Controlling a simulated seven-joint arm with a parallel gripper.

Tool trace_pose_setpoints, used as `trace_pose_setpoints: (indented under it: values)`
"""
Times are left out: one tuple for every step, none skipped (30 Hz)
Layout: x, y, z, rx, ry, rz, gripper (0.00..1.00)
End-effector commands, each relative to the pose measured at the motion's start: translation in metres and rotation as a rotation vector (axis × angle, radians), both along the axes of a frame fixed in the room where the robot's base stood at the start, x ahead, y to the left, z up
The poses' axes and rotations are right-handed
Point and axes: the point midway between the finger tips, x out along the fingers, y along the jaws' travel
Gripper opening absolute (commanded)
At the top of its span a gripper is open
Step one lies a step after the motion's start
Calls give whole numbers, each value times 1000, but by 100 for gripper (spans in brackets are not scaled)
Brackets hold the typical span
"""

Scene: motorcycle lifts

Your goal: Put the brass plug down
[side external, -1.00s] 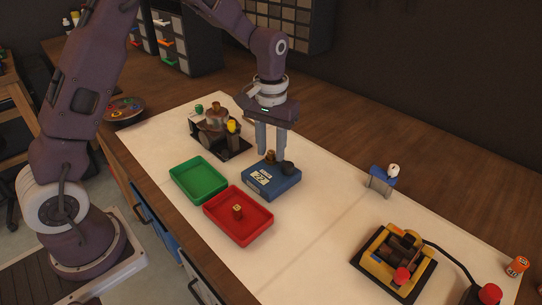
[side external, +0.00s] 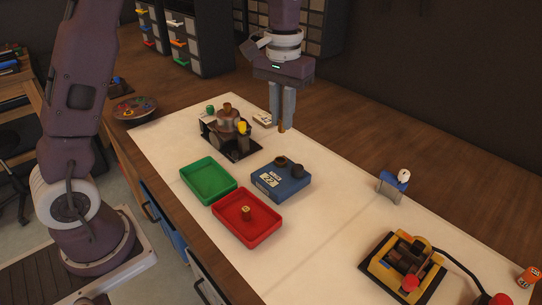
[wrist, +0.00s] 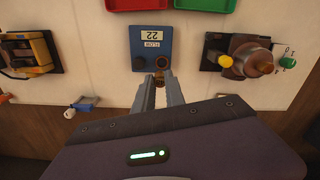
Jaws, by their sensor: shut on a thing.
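My gripper (side external: 282,120) is shut on a small brass plug (side external: 282,127) and holds it in the air behind the blue block. In the wrist view the plug (wrist: 160,73) sits between the fingertips, partly hidden. Another brass piece (side external: 246,212) stands upright in the red tray (side external: 262,238). The green tray (side external: 203,188) is empty.
A dark fixture with a yellow knob (side external: 242,128) stands at the back left. A small blue and white device (side external: 394,184) and a yellow machine (side external: 388,273) stand to the right. The white mat (side external: 315,230) is bare between the block and the yellow machine.

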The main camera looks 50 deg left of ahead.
Motion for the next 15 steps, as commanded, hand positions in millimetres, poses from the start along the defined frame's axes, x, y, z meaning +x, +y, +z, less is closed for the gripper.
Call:
trace_pose_setpoints:
  values:
    - [-6,-5,2,-6,1,-56,0]
    - [-11,-9,2,-9,2,-107,0]
    - [-19,-15,1,-15,3,-190,0]
    - [-25,-21,0,-20,3,-262,0]
    - [-33,-27,-1,-23,3,-342,0]
    - [-43,-35,-2,-25,1,-456,0]
    - [-52,-41,-3,-27,0,-544,0]
    - [-61,-47,-4,-28,-3,-636,0]
    - [-74,-55,-6,-27,-4,-762,0]
    - [-84,-60,-8,-26,-5,-857,0]
    - [-93,-65,-9,-23,-7,-949,0]
    - [-106,-71,-12,-19,-7,-1065,0]
    - [-114,-74,-13,-15,-7,-1145,0]
    - [-121,-77,-15,-11,-6,-1217,0]
    - [-130,-80,-17,-6,-6,-1297,0]
